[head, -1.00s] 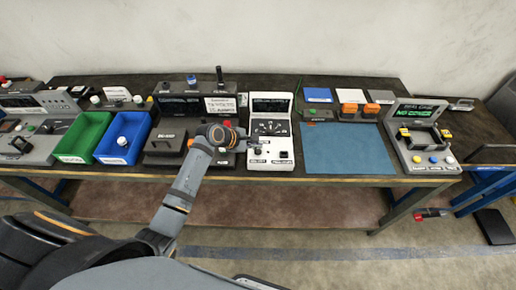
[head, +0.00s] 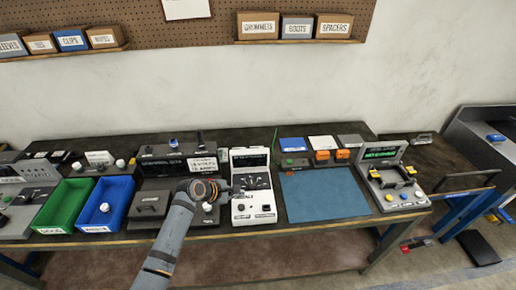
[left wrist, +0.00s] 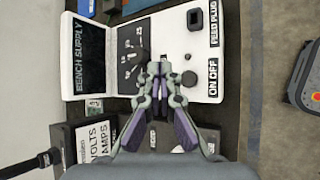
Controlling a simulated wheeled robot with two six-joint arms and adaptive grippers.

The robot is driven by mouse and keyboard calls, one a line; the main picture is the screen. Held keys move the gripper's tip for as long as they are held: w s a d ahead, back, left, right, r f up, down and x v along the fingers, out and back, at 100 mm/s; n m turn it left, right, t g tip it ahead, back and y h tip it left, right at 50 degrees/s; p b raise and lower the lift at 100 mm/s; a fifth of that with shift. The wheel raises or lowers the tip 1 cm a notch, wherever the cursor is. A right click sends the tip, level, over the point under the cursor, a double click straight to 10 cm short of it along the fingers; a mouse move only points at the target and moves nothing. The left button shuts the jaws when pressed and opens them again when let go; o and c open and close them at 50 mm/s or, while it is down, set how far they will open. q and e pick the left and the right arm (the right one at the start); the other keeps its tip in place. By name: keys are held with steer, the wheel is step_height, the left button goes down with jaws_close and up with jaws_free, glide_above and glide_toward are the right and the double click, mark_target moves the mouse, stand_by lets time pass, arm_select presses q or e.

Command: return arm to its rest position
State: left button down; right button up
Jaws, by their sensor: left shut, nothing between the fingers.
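My left arm reaches up from the bottom of the head view. Its gripper (head: 238,188) is over the front of the bench, at the left side of the white bench supply (head: 262,209). In the left wrist view the gripper (left wrist: 157,70) is shut and empty, with its fingertips over the supply's lower panel edge. The bench supply (left wrist: 178,44) shows there with its black screen, knobs and an ON OFF label. Whether the fingertips touch the panel cannot be told. The gripper hides part of the panel. My right gripper is not in view.
Green (head: 64,204) and blue (head: 117,198) bins stand left of the arm. A dark grey box (head: 150,204) lies close beside it. A blue mat (head: 322,196) lies clear to the right, then a test device (head: 392,189). A pegboard (head: 210,30) with shelves hangs behind.

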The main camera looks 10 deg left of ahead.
arm_select(q)
steer(key=s+a+r+m+g+y, duration=0.1)
steer(key=s+a+m+g+y, duration=0.15)
steer(key=s+m, duration=0.9)
steer(key=s+a+r+m+g+y, duration=0.1)
steer(key=s+a+m+y, duration=0.3)
steer(key=s+m, duration=0.8)
steer(key=s+a+f+n+g+b, duration=0.1)
steer(key=s+f+n+b, duration=0.15)
steer(key=f, duration=1.25)
steer(key=s+a+f+n+b, duration=0.1)
steer(key=s+a+f+b, duration=0.15)
steer(key=f, duration=1.35)
steer(key=s+f+g+b, duration=0.1)
steer(key=s+f+b, duration=0.4)
steer(key=s+f, duration=1.3)
step_height(320, 180, down, 3)
steer(key=shift+s+a, duration=0.25)
steer(key=shift+s, duration=0.1)
steer(key=shift+g, duration=0.25)
